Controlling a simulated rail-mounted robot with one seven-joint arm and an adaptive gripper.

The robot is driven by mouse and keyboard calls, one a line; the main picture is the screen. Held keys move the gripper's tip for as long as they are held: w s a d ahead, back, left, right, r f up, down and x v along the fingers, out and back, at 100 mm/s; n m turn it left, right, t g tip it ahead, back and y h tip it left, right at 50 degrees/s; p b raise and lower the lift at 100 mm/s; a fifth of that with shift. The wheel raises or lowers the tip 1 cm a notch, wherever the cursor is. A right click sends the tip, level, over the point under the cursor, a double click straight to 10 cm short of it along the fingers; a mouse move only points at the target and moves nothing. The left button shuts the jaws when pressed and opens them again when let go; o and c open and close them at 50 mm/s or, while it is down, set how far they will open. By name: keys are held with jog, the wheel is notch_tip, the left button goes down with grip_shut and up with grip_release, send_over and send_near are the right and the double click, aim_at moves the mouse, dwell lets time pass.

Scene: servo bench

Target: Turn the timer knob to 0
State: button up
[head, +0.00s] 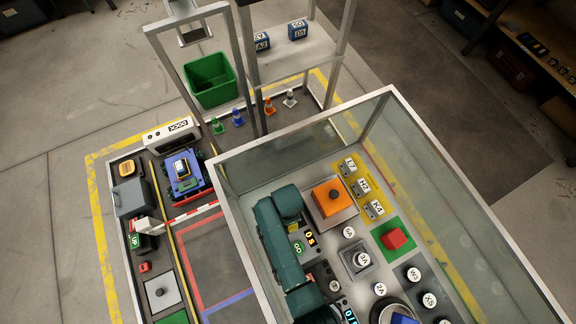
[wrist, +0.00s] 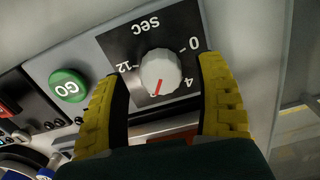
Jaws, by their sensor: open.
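The timer knob (wrist: 161,71) is a pale round dial on a black plate marked "sec" in the wrist view. Its red pointer (wrist: 155,88) points down in the picture, between the 4 mark (wrist: 191,83) and the 12 mark (wrist: 123,68). The 0 mark (wrist: 194,44) is at the knob's upper right. My gripper (wrist: 163,77) is open, with one yellow finger on each side of the knob and visible gaps between. I cannot make out the knob in the head view, where my teal arm covers part of the bench.
A green GO button (wrist: 68,86) sits left of the dial plate. In the head view, glass walls with a metal rim (head: 240,245) surround the bench.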

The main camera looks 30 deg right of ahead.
jog(key=shift+f, duration=0.65)
jog(key=shift+c, duration=0.3)
jog(key=c, duration=1.2)
